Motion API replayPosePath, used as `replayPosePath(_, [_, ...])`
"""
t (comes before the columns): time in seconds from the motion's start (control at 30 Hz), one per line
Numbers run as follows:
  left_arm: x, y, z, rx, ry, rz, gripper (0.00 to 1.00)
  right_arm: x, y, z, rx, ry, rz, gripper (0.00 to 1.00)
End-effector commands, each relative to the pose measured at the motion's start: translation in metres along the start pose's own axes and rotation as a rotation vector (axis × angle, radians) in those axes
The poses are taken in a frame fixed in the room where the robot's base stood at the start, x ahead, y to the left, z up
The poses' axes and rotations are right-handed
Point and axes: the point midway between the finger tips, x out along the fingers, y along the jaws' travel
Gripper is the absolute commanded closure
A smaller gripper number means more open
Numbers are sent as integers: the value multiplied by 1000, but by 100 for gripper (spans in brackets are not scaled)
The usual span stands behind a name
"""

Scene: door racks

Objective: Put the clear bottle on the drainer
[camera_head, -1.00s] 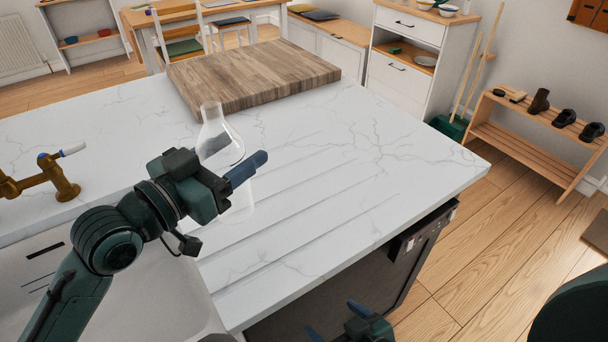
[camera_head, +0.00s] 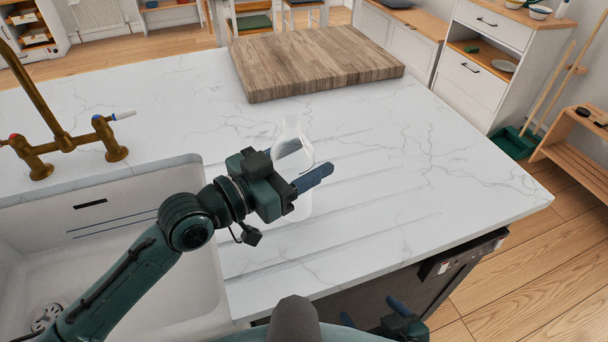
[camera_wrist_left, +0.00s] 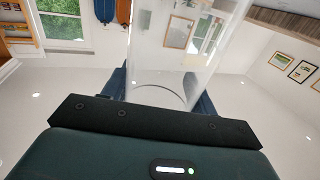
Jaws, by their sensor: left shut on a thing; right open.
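The clear bottle (camera_head: 293,143) is upright, with a narrow neck and wider body. My left gripper (camera_head: 314,179) is shut on its body, and its see-through wall also fills the upper middle of the left wrist view (camera_wrist_left: 185,45). The drainer (camera_head: 375,222) is the grooved part of the white marble worktop, right of the sink. The bottle is over the grooves near the drainer's left end. Its lower part shows faintly below the gripper; I cannot tell whether the base touches the surface. My right gripper (camera_head: 371,312) is open and empty, low in front of the worktop edge.
The white sink (camera_head: 130,210) lies left of the drainer, with a brass tap (camera_head: 65,140) behind it. A thick wooden board (camera_head: 318,62) lies at the back of the worktop. The grooves right of the bottle are clear. A dark appliance (camera_head: 440,275) is below the front edge.

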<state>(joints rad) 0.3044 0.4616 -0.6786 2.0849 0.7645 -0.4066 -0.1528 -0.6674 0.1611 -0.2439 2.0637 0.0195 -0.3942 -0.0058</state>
Motion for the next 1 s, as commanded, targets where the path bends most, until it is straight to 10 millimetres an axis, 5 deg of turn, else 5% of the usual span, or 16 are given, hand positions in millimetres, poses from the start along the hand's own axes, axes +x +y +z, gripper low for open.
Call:
replayPosePath(0.2, [0,0,31,-1,-2,-1,72,0,-1,3,1,1,-3,17])
replayPosePath(0.63, [0,0,38,0,0,-1,72,3,-1,5,-3,4,-5,17])
replayPosePath(0.67, [0,0,38,0,-1,-1,40,2,-1,4,-4,5,-5,17])
replayPosePath(0.9, [0,0,37,0,-1,-1,21,3,0,0,-7,12,-5,17])
replayPosePath(1.0, [0,0,37,0,-1,-1,20,3,0,-1,-7,13,-5,17])
